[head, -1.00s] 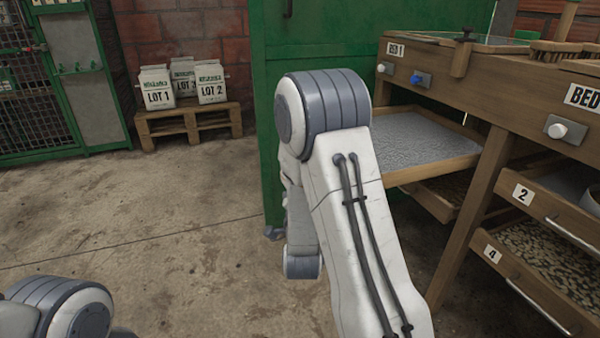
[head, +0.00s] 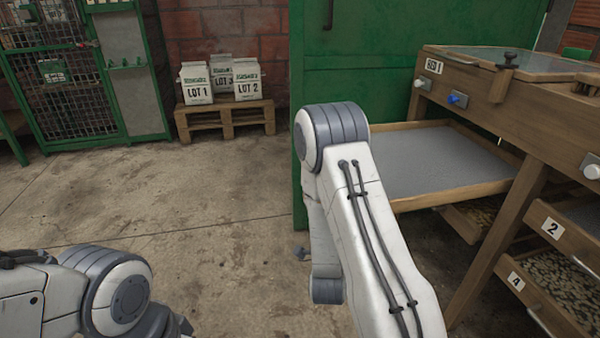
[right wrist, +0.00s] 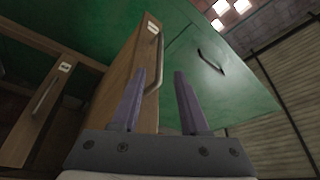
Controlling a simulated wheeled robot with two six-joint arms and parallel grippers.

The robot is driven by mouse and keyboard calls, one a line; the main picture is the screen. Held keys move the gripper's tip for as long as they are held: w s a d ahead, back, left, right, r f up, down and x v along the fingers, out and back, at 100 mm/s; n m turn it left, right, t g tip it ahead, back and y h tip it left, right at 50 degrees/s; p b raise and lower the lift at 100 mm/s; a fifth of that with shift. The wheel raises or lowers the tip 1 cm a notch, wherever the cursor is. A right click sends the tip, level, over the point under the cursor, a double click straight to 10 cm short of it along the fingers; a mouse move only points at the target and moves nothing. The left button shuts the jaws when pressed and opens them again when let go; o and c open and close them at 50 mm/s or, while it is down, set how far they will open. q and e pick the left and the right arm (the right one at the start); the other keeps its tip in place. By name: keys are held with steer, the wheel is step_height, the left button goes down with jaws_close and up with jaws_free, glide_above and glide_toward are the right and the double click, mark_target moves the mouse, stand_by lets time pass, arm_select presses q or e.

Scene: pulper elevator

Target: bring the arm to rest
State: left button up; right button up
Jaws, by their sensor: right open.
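My right arm (head: 365,230) shows in the head view, bent at a grey joint, in front of the green cabinet and the bed's tray. Its gripper is hidden there. In the right wrist view my right gripper (right wrist: 168,100) is open, its two fingers apart with nothing between them. A wooden drawer front with a metal handle and a green surface lie beyond the fingers. Part of my left arm (head: 115,295) shows at the lower left of the head view; its gripper is out of sight.
A wooden bench labelled BED 1 (head: 510,75) stands at the right, with a grey-lined tray (head: 450,190) and drawers 2 (head: 560,240) and 4 (head: 525,290) under it. A green cabinet (head: 400,60) stands behind. Bags (head: 245,80) sit on a pallet (head: 225,122). The concrete floor at left is clear.

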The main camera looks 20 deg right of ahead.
steer(key=w+a+n+g+y+p, duration=0.3)
steer(key=a+n+y, duration=0.35)
steer(key=a, duration=0.55)
steer(key=s+a+n+g+y, duration=0.5)
steer(key=a, duration=0.6)
steer(key=s+a+r+n+g+p, duration=0.1)
steer(key=s+a+r+n+g, duration=0.25)
steer(key=s, duration=0.55)
steer(key=s+a+n+g+p, duration=0.2)
steer(key=s+a+n+g, duration=0.15)
steer(key=s+n, duration=0.4)
steer(key=s+d+r+n+g+p, duration=0.2)
steer(key=s+d+r+n+g, duration=0.15)
steer(key=s, duration=0.65)
step_height(320, 180, up, 37)
steer(key=m+p, duration=0.1)
steer(key=p, duration=3.5)
steer(key=shift+w+t+h+p, duration=0.15)
steer(key=shift+t+h+p, duration=0.15)
steer(key=shift+t+h, duration=0.05)
